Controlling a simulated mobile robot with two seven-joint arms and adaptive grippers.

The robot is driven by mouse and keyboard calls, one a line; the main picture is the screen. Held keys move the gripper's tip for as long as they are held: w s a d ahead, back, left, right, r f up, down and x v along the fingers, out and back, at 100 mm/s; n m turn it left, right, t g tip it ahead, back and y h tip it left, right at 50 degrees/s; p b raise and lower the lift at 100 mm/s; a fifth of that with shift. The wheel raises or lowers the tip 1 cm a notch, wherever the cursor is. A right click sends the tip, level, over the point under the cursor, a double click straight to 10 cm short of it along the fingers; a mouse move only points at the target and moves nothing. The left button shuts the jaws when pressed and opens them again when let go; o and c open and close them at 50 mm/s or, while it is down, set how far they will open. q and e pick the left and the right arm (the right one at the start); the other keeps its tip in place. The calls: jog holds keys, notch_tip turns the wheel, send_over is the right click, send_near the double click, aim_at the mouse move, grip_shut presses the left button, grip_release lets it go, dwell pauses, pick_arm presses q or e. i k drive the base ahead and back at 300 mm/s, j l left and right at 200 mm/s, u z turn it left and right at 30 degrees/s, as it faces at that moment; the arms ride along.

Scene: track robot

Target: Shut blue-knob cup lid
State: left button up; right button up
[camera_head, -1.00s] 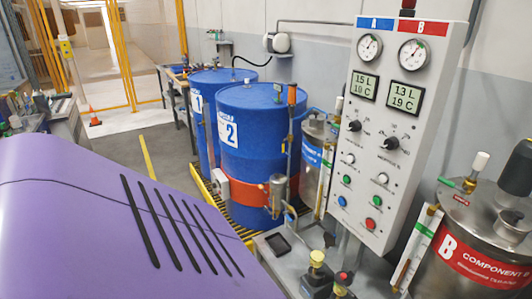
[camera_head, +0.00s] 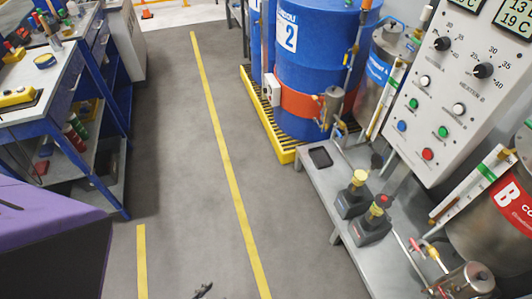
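A small metal cup (camera_head: 333,106) hangs at the front of the blue drums, beside the pipe of the component A tank (camera_head: 382,72). A second small metal cup (camera_head: 466,281) sits low at the bottom right, by the component B tank (camera_head: 510,205), with a reddish-handled valve next to it. Both are too small to tell their knob colour or lid state clearly. A small dark tip (camera_head: 203,290), seemingly part of my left gripper, pokes in at the bottom edge, far from both cups; its opening is not visible. My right gripper is not in view.
A grey metal bench (camera_head: 340,207) holds two dark yellow-and-red-knobbed units (camera_head: 353,195) and a black tray. The control panel (camera_head: 455,95) stands above it. Blue drums (camera_head: 310,75) stand on a yellow pallet. The floor with yellow lines is clear between the bench and the left workbench (camera_head: 40,110).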

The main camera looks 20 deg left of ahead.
aim_at(377, 161)
jog(key=l+u, duration=0.15)
jog(key=l, duration=0.3)
jog(key=i+l+u, duration=0.15)
jog(key=l, duration=0.3)
jog(key=i+l+u, duration=0.15)
jog(key=u, duration=0.3)
jog(key=i+l+u, duration=0.2)
jog(key=u, duration=0.2)
